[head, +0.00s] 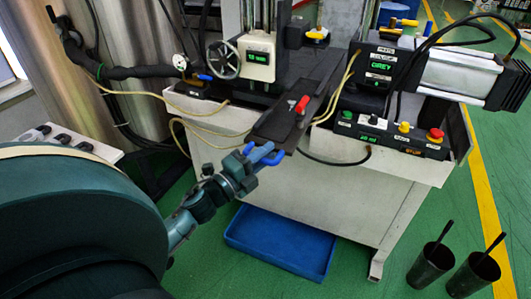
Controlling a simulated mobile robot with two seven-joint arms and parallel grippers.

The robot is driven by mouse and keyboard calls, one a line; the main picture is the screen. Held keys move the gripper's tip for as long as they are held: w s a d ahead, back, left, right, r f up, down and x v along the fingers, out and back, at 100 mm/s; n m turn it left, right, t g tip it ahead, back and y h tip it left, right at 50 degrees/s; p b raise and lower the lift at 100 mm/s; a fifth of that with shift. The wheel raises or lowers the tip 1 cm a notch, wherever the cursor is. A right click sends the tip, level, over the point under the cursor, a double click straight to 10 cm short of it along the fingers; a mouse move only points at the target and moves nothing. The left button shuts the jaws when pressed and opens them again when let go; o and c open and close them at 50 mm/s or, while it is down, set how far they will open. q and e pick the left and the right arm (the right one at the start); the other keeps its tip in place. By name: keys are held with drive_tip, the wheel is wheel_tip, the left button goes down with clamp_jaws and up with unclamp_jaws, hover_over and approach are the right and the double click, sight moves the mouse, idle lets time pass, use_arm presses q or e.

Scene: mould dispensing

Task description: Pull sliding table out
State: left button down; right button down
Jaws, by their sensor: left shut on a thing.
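The sliding table (275,123) is a dark flat plate that lies between the two halves of the machine. Its front end reaches the front edge of the white cabinet. A red-handled clamp (301,105) stands on its right side. A blue handle (272,158) is at the plate's front end. My left gripper (256,158) comes from the lower left and is shut on the blue handle, covering part of it. My right gripper is not in view.
The white machine cabinet (330,190) stands behind the gripper. A blue tray (280,243) lies on the green floor below. Two dark cups (433,268) with sticks stand at the lower right. A control box (390,134) with buttons sits right of the plate. Cables hang nearby.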

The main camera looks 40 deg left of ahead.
use_arm(q)
drive_tip(key=shift+r, duration=0.5)
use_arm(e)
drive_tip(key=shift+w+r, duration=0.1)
use_arm(q)
drive_tip(key=c, duration=1.5)
unclamp_jaws()
drive_tip(key=shift+o, duration=0.5)
drive_tip(key=shift+s+f, duration=0.1)
drive_tip(key=shift+f, duration=0.2)
